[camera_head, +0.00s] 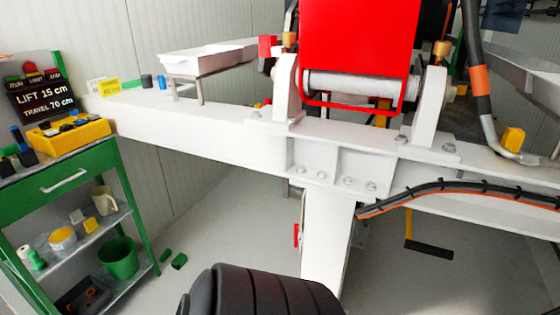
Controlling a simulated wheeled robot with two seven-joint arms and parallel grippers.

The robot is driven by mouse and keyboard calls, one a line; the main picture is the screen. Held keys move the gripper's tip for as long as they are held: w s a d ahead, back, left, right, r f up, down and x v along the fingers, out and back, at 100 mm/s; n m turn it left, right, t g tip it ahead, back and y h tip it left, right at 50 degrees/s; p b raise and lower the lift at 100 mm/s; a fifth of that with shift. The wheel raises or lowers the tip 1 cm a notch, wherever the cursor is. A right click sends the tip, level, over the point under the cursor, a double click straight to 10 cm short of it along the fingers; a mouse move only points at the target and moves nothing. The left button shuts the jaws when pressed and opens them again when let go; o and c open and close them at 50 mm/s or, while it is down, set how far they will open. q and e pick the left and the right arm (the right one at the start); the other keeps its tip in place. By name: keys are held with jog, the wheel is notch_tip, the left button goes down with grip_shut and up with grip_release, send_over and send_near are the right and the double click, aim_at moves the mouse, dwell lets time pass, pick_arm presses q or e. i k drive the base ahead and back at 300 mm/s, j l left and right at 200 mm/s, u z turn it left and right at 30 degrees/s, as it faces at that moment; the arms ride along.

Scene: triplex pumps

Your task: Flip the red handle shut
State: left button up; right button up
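A small red part (296,235) shows at the left side of the white post (326,240) below the beam. It is small and partly hidden, so I cannot tell whether it is the red handle or how it stands. A large red panel (358,38) with a red loop frame around a pale roller (352,86) is above the beam. A red block (267,46) sits to its left. Neither of my grippers is in view.
A white beam (200,133) crosses the view. A green cart (75,190) with a yellow box (70,136) and shelves stands at left. A black and orange cable (440,187) runs along the beam at right. Small green pieces (179,261) lie on the floor.

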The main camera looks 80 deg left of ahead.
aim_at(296, 240)
jog(key=u, duration=2.6)
